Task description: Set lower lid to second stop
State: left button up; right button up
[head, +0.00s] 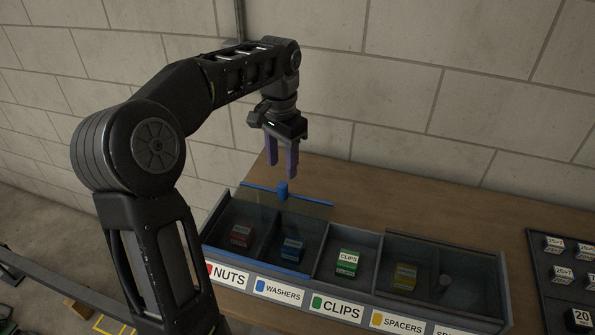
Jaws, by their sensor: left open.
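A grey compartment bin (365,300) stands on the wooden bench, with labels NUTS, WASHERS, CLIPS, SPACERS and one cut off. A clear, tinted lid with blue edges (312,201) covers the nuts and washers compartments; a blue knob (282,191) stands on its far bar. A second tinted lid with dark edges (450,248) covers the spacers compartment and the one to its right. The clips compartment is uncovered. My left gripper (280,176) is open and empty, pointing down just above the blue knob; contact is not visible. My right gripper is out of view.
Small boxes lie in the compartments: red (241,235), blue (292,249), green (347,262) and yellow (405,276). A dark board with numbered tags (562,275) lies at the right. A block wall stands behind; the bench (420,215) behind the bin is clear.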

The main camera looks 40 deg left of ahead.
aim_at(283, 183)
pick_arm(q)
jog(key=shift+s+r, duration=0.1)
jog(key=shift+s, duration=0.1)
jog(key=shift+f+p, duration=0.55)
jog(key=shift+f, duration=3.4)
jog(key=shift+c, duration=0.5)
grip_shut()
jog(key=shift+w, duration=0.1)
